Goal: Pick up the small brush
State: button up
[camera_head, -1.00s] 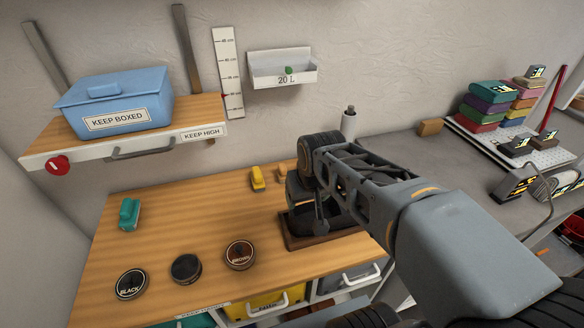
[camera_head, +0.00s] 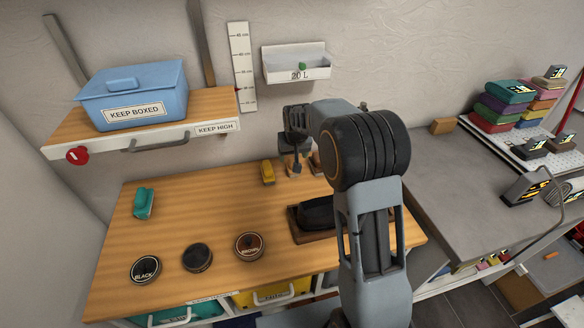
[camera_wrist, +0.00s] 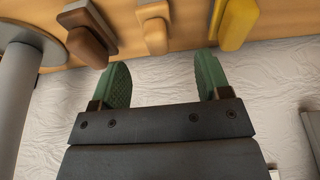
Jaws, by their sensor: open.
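A small tan brush (camera_wrist: 153,29) lies on the wooden bench close to the wall, between a brown brush (camera_wrist: 88,38) and a yellow brush (camera_wrist: 235,24). In the wrist view my gripper (camera_wrist: 162,62) is open and empty. Its two green fingers are spread wide, with the tan brush just beyond the gap between them. In the head view my gripper (camera_head: 292,152) is by the wall at the back of the bench, to the right of the yellow brush (camera_head: 268,172). It partly hides the tan brush there.
A teal brush (camera_head: 143,203) and several round polish tins, one marked BLACK (camera_head: 145,270), lie on the bench. A dark tray (camera_head: 300,222) stands to the right. A shelf (camera_head: 70,140) with a blue box (camera_head: 135,92) and a wall bin (camera_head: 296,66) hang above.

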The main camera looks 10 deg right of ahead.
aim_at(292, 160)
jog(key=shift+d+p+x, duration=0.2)
jog(key=shift+p+x, duration=0.45)
jog(key=shift+x, duration=3.1)
jog(key=shift+c, duration=0.3)
jog(key=c, duration=1)
jog(key=shift+r, duration=0.1)
jog(key=shift+r, duration=0.6)
jog(key=s+d+r+b, duration=0.1)
jog(key=s+r, duration=0.3)
jog(key=s+r+b, duration=0.1)
jog(key=s+r, duration=0.2)
jog(key=s, duration=0.2)
jog(key=s+d+r+b, duration=0.1)
jog(key=s+r, duration=0.3)
jog(key=shift+s+d+r, duration=0.3)
jog(key=shift+s, duration=0.1)
